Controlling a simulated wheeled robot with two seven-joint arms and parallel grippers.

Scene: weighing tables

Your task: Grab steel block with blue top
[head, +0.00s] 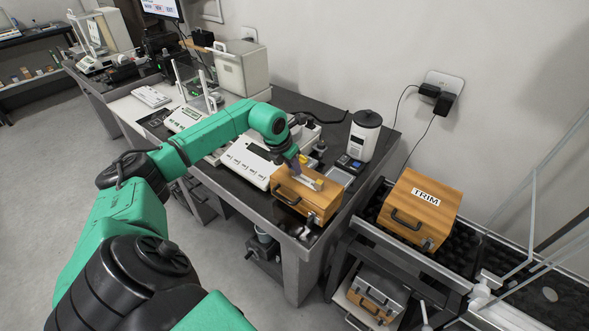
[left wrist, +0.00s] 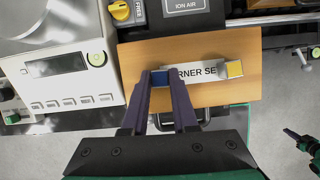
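The steel block with the blue top (left wrist: 160,76) is between the fingertips of my left gripper (left wrist: 161,84) in the left wrist view. The fingers lie close along both its sides; I cannot tell whether they press on it. A similar steel block with a yellow top (left wrist: 234,69) is to its right. The blue-topped block is over the lid of a wooden box (left wrist: 212,48) with a partly hidden label. In the head view my left gripper (head: 300,172) is at this wooden box (head: 315,207), and the arm hides part of it.
A white balance (head: 243,165) stands left of the box, and a small grey device (head: 338,177) stands behind it. A white canister (head: 363,135) is further back. A wooden TRIM box (head: 420,215) sits on the dark cart to the right.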

